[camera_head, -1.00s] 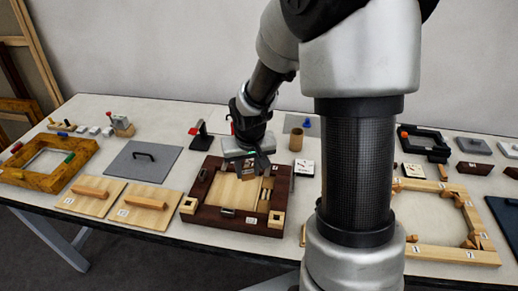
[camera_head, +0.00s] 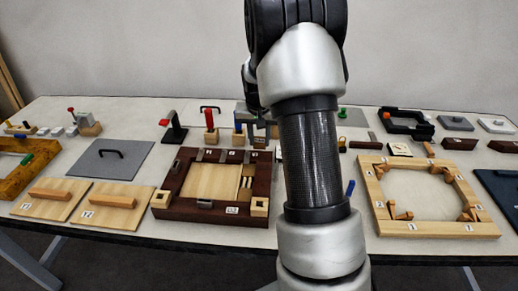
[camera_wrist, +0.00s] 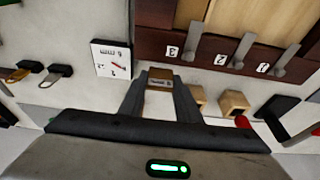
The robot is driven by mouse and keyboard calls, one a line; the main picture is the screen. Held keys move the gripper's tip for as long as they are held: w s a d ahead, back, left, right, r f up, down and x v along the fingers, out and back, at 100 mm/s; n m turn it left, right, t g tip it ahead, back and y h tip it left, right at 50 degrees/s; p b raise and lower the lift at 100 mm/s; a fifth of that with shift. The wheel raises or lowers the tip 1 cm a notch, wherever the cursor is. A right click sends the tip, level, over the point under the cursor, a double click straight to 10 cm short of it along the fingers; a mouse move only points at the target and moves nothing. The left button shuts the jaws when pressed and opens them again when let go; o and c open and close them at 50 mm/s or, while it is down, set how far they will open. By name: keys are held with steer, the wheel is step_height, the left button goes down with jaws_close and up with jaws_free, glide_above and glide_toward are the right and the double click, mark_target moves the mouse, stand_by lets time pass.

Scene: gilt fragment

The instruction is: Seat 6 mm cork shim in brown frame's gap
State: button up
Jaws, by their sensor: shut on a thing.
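The dark brown frame (camera_head: 170,213) lies flat on the table in the head view, with a pale wood panel (camera_head: 208,182) inside it. A gap with several small pale pieces (camera_head: 246,183) shows at the panel's right side. In the wrist view, the frame's numbered rail (camera_wrist: 205,48) is at upper right. My gripper (camera_wrist: 160,84) is shut on a small cork-brown piece (camera_wrist: 161,73) with a pale label, apart from the frame. I cannot read the label or the piece's thickness. In the head view my arm hides most of the gripper.
Metal clips (camera_wrist: 242,51) stick out from the numbered rail. A white card (camera_wrist: 110,59) lies left of my gripper, and small wooden blocks (camera_wrist: 235,103) stand nearby. A pale octagonal frame (camera_head: 436,229) lies to the right.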

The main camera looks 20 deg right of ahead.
mark_target(259, 147)
steer(key=shift+f, duration=1.75)
steer(key=shift+f+b, duration=0.2)
steer(key=shift+b, duration=0.1)
steer(key=o, duration=1.1)
